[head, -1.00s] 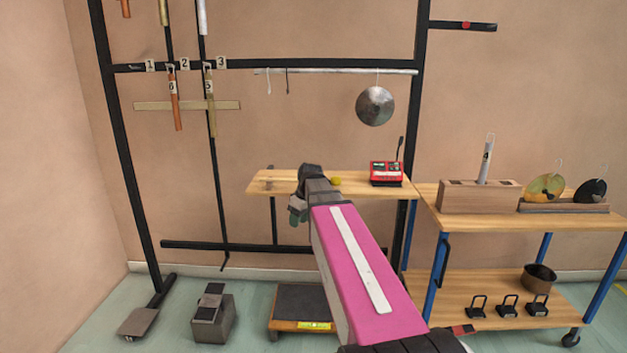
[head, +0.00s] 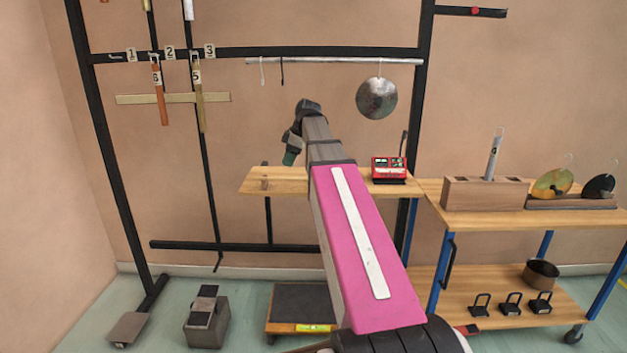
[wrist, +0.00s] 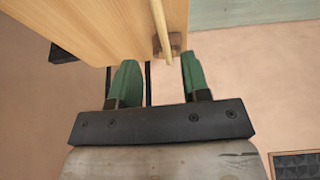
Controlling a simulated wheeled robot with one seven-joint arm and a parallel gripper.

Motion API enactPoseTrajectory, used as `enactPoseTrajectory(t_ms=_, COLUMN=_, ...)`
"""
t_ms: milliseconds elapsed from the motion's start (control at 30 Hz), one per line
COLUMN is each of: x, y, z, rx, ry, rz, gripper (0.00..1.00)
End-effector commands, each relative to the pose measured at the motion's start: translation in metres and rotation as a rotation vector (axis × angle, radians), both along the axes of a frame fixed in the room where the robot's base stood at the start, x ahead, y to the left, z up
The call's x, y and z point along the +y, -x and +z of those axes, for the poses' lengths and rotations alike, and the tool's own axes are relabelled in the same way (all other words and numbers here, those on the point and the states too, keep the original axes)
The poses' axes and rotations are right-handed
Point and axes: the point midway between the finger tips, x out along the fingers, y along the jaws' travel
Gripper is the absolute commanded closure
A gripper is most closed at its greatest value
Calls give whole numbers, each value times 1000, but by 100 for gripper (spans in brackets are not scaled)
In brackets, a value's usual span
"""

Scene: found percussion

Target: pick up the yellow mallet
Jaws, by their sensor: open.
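A pale wooden stick (wrist: 160,25), which looks like the mallet's handle, shows in the wrist view. It lies over a small brown block (wrist: 173,42) at the edge of the wooden shelf (wrist: 95,25), its end jutting past. The mallet's yellow head is not visible now; in the head view my arm covers the place where a yellow ball showed before. My gripper (wrist: 158,76) is open and empty. Its green fingers straddle the line of the stick in the picture, apart from it. In the head view my gripper (head: 290,157) is near the shelf's front.
A red device (head: 388,168) stands on the shelf's right end. A metal gong (head: 377,98) hangs from the bar above. A trolley (head: 485,217) at the right holds a wooden block (head: 483,194) with a tube. A black frame (head: 270,52) stands behind.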

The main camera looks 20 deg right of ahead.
Motion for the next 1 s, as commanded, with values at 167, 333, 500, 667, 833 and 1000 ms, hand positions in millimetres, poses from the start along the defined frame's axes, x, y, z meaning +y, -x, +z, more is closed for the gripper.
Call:
enactPoseTrajectory(t_ms=167, x=10, y=-3, z=-23, rx=1, ry=1, rz=0, gripper=57)
enactPoseTrajectory(t_ms=333, x=14, y=-4, z=-31, rx=0, ry=1, rz=-1, gripper=57)
enactPoseTrajectory(t_ms=500, x=24, y=-6, z=-47, rx=2, ry=1, rz=-1, gripper=57)
enactPoseTrajectory(t_ms=667, x=33, y=-9, z=-67, rx=1, ry=1, rz=-1, gripper=57)
enactPoseTrajectory(t_ms=833, x=36, y=-10, z=-73, rx=0, ry=1, rz=-1, gripper=57)
enactPoseTrajectory(t_ms=1000, x=35, y=-10, z=-73, rx=0, ry=1, rz=-1, gripper=67)
